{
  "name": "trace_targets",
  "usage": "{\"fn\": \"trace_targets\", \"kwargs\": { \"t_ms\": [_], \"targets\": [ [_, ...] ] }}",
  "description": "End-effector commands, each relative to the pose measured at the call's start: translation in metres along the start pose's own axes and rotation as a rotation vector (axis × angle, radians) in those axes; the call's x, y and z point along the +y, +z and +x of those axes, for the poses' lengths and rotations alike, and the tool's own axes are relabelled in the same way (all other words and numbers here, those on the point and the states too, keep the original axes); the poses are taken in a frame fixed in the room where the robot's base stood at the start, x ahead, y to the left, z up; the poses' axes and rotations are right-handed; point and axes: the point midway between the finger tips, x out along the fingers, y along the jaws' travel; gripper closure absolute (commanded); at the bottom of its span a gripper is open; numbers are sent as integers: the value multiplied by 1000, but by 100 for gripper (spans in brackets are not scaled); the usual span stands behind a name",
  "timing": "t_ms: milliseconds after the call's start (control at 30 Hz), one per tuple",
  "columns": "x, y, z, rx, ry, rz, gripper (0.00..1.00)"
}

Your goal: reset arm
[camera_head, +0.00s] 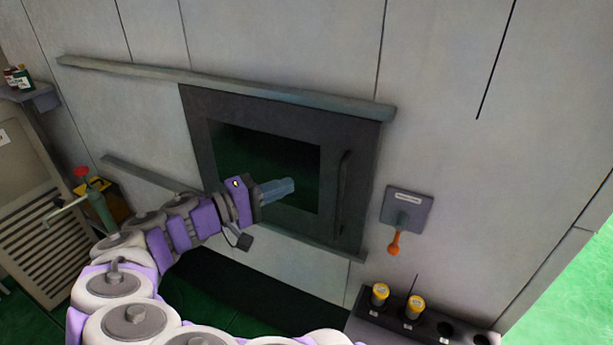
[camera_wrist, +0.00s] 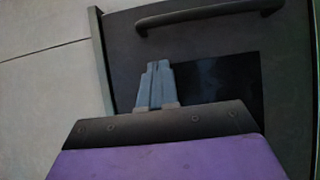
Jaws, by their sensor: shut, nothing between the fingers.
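My gripper (camera_head: 277,190) is at the end of my purple and grey arm, in front of the dark window of a black door (camera_head: 201,131) in the grey wall. Its blue-grey fingers are together with nothing between them. In the wrist view my gripper (camera_wrist: 156,80) points at the door, with the fingers overlapping the left edge of the dark window (camera_wrist: 225,85). The door handle (camera_head: 343,190) is to the right of my gripper; it also shows at the top of the wrist view (camera_wrist: 205,14). I cannot tell how far the fingertips are from the door.
Rails (camera_head: 230,88) run above and below the door. Right of it, a wall plate (camera_head: 407,209) carries an orange-tipped lever (camera_head: 395,243). Below, a dark rack (camera_head: 436,329) holds two yellow-capped cylinders (camera_head: 380,294). At left are a slatted panel (camera_head: 40,235) and a small shelf with bottles (camera_head: 18,78).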

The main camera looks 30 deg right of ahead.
Motion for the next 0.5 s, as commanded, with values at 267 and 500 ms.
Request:
{"fn": "trace_targets", "kwargs": {
  "t_ms": [267,500],
  "targets": [
    [0,-1,-28,1,-7,1,100],
    [2,3,-32,-13,-13,3,100]
  ]
}}
